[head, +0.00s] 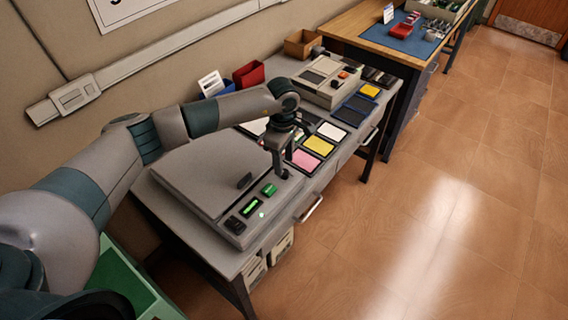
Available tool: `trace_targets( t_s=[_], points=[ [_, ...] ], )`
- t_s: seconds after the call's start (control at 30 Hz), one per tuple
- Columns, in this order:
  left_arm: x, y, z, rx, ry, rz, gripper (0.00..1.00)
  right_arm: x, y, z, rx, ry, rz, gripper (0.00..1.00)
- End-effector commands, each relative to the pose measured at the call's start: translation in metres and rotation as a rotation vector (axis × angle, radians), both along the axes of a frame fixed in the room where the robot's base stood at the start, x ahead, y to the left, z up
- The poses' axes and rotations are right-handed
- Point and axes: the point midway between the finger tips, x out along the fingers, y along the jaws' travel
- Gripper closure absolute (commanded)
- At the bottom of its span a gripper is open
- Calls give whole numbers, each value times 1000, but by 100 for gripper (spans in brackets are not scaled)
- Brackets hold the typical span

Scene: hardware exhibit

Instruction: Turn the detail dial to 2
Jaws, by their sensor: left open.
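A grey flat-lidded machine (205,180) sits at the near end of the grey bench. Its front strip carries a green-lit display (250,207), a green button (268,189) and a black control (234,224). My left gripper (281,172) points down over the right end of this strip, with its fingers open. A small dark part shows at its fingertips; it may be the detail dial, but the fingers cover most of it. I cannot tell whether they touch it, and no dial marking can be read. My right gripper is not in view.
Pink (306,160), yellow (319,144) and white pads lie on the bench beyond the machine. A second grey device (325,80), a red bin (249,74) and a brown box (303,43) stand farther back. The tiled floor at right is clear.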

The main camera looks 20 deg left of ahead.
Motion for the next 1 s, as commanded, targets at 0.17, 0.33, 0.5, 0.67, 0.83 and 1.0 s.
trace_targets(
  t_s=[0.17, 0.33, 0.5, 0.67, 0.83, 1.0],
  points=[
    [0, -1, -23, -1, 2, 1, 58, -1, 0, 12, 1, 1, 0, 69],
    [1, 0, -36, 0, 0, 0, 58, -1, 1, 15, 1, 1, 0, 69],
    [1, -1, -39, 0, 0, -1, 58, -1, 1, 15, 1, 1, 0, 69],
    [1, 0, -39, 0, -1, -1, 58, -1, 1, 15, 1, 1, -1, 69],
    [1, 0, -39, 0, -1, -1, 92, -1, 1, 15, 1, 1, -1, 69],
    [1, 0, -39, 0, -1, -1, 100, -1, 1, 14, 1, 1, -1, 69]
  ],
)
